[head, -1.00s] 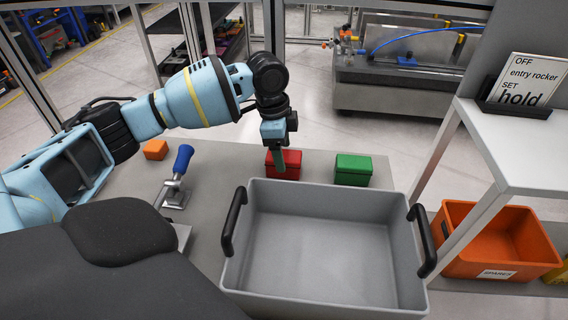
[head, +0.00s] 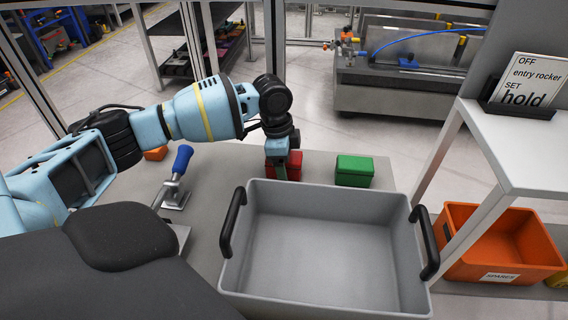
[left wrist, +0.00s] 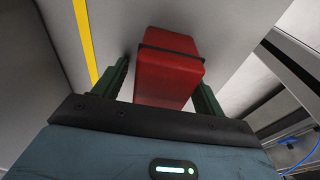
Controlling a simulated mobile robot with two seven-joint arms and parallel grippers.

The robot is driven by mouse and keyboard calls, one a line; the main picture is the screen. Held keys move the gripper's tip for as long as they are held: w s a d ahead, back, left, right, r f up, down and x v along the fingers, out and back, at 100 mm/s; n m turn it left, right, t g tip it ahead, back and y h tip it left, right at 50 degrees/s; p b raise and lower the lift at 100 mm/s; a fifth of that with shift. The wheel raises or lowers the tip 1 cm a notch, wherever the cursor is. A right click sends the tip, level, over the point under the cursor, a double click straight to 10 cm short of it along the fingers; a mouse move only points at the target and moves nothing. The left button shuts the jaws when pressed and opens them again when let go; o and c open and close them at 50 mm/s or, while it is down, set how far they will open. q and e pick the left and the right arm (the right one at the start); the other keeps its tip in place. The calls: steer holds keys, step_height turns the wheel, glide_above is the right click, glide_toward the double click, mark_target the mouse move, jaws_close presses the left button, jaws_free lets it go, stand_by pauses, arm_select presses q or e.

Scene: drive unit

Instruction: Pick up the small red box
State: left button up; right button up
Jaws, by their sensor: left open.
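The small red box (head: 292,166) stands on the grey table behind the grey bin, partly hidden by my left gripper (head: 279,172) in the head view. In the left wrist view the red box (left wrist: 168,75) lies between the two dark green fingers of my left gripper (left wrist: 160,88). The fingers are open, one on each side of the box, with a gap visible on the left side. A dark band runs around the box. My right gripper is in neither view.
A green box (head: 354,170) stands right of the red one. The grey bin (head: 325,300) with black handles is empty in front. A clamp with a blue handle (head: 182,160) and an orange block (head: 156,153) are at left. An orange crate (head: 462,266) is at right.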

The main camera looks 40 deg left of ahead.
arm_select(q)
steer(key=shift+f+p, duration=0.15)
steer(key=shift+p, duration=0.2)
steer(key=c, duration=1.2)
